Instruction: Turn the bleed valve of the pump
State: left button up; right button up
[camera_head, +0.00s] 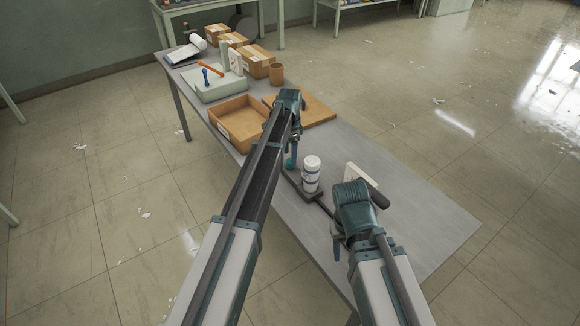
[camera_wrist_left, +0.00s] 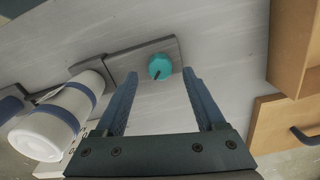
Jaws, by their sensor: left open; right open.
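The pump (camera_head: 311,174) is a white cylinder with blue bands, upright on a dark base on the grey table. In the left wrist view the pump (camera_wrist_left: 60,115) lies at the left. Its bleed valve looks to be the round teal knob (camera_wrist_left: 159,66) with a dark mark, on a grey plate joined to the pump. In the head view the knob (camera_head: 290,164) shows just below my left gripper (camera_head: 293,148). My left gripper is open, its fingertips on either side of the knob in the wrist view; contact cannot be told. My right gripper (camera_head: 338,238) is open, right of the pump, partly hidden by its wrist.
An open cardboard box (camera_head: 237,134) and a brown board (camera_head: 318,112) lie beyond the left gripper. A white panel (camera_head: 358,176) stands right of the pump. Cartons (camera_head: 257,68) and a grey case (camera_head: 218,88) fill the far end. The near right table (camera_head: 440,215) is bare.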

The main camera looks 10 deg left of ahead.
pick_arm(q)
jog(key=shift+f+b, duration=0.95)
jog(key=shift+f, duration=0.5)
pick_arm(e)
jog(key=shift+f, duration=1.45)
jog(key=shift+r, duration=0.1)
pick_arm(q)
grip_shut()
